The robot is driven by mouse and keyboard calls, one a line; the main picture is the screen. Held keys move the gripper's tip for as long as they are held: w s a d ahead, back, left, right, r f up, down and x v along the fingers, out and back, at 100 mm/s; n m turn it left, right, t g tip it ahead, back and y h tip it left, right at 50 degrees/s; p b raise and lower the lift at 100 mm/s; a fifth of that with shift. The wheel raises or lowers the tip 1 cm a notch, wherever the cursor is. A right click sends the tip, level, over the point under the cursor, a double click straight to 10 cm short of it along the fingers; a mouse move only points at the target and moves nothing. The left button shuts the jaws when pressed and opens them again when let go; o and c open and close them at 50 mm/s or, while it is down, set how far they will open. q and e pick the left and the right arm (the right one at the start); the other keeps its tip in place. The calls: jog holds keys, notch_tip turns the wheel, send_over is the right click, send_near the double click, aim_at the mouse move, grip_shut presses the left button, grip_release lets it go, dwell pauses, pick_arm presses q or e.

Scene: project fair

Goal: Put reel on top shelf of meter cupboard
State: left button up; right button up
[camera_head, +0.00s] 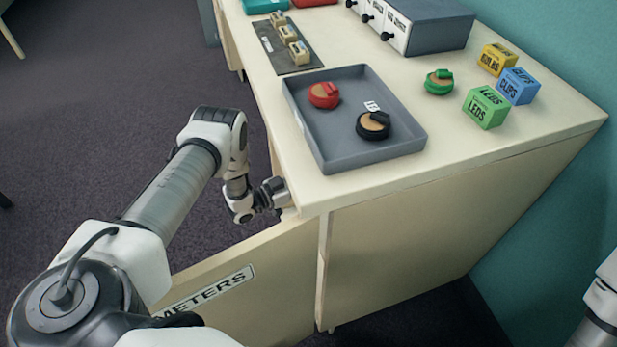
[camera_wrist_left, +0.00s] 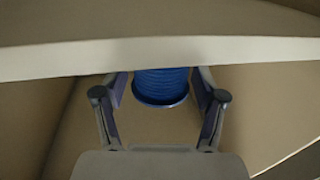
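A blue reel (camera_wrist_left: 161,84) shows between the two fingers of my left gripper (camera_wrist_left: 161,76) in the left wrist view. The fingertips and the reel's upper part are hidden behind a pale board edge (camera_wrist_left: 250,50), so I cannot tell whether the fingers press on it. In the head view my left wrist reaches in at the desk's left side, and its gripper is hidden there. The meter cupboard's door (camera_head: 285,265), labelled METERS, stands open below. The shelves do not show in the head view. My right arm shows only at the right edge, without its gripper.
On the desktop (camera_head: 400,180) a grey tray (camera_head: 345,160) holds a red reel (camera_head: 324,95) and a black reel (camera_head: 373,125). A green reel (camera_head: 439,82), several coloured boxes and a grey meter unit (camera_head: 430,25) stand behind. The open door and desk edge lie close to my left arm.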

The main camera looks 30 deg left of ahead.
pick_arm(q)
jog(key=shift+r, duration=0.1)
jog(key=shift+r, duration=0.15)
jog(key=p+v, duration=0.1)
jog(key=v, duration=1.1)
jog(key=shift+p, duration=0.3)
